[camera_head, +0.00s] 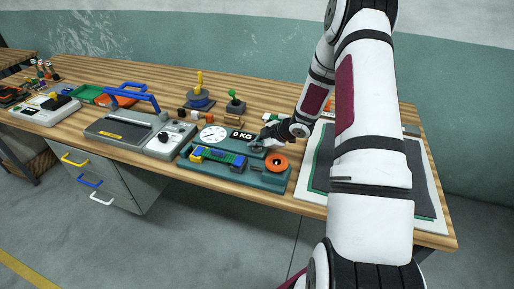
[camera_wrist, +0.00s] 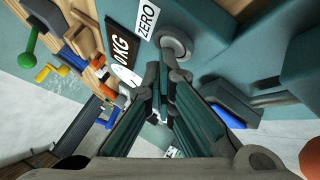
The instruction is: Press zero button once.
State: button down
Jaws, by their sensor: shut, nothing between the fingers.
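The teal scale (camera_head: 262,178) stands on the wooden bench, with a black "0 KG" display (camera_head: 241,135) that also shows in the wrist view (camera_wrist: 121,42). In the wrist view the white ZERO label (camera_wrist: 147,20) lies beside a round grey button (camera_wrist: 173,40). My gripper (camera_wrist: 163,76) is shut and empty, its fingertips just below the button in the picture. Whether the tips touch the button I cannot tell. In the head view my gripper (camera_head: 262,141) is over the scale, right of the display, and hides the button.
On the scale are colored blocks (camera_head: 220,157) and an orange ring (camera_head: 276,162). A grey device with a blue handle (camera_head: 128,125) stands to the left. Dark sheets (camera_head: 320,168) lie to the right.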

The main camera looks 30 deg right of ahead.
aim_at(256, 150)
jog(key=shift+r+p, duration=0.55)
jog(key=shift+r, duration=0.4)
notch_tip(256, 150, up, 2)
jog(key=shift+s+r+p, duration=0.1)
jog(key=shift+r+p, duration=0.05)
jog(key=shift+p, duration=0.45)
jog(key=shift+r+p, duration=0.55)
jog(key=shift+r, duration=0.8)
